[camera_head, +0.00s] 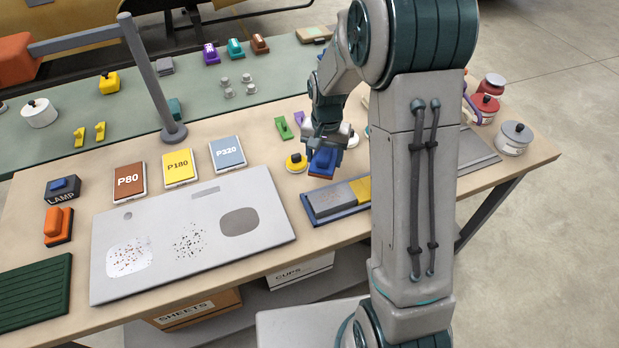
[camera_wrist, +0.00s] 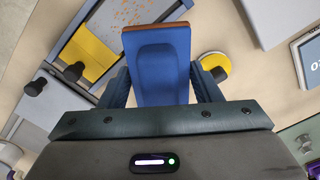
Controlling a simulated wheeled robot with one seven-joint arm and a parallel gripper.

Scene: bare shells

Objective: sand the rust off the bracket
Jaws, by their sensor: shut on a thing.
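My gripper (camera_head: 326,143) is shut on a blue sanding block (camera_head: 321,162), held above the table. In the wrist view the block (camera_wrist: 156,78) sits between the fingers, with a thin brown layer (camera_wrist: 155,27) along its far edge. A grey piece with orange-brown specks, seemingly the bracket (camera_wrist: 122,14), lies beyond the block in the wrist view, in a blue-edged tray with yellow. In the head view the tray (camera_head: 312,213) is right of and below the block; my arm hides its right part. The block looks apart from the bracket.
A grey panel (camera_head: 120,222) with specked patches lies left of the tray. Sheets marked P80 (camera_head: 130,182), P180 (camera_head: 180,168) and P320 (camera_head: 228,154) lie behind it. A yellow disc with a black knob (camera_head: 296,163) is near my gripper. A grey post (camera_head: 150,80) stands behind.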

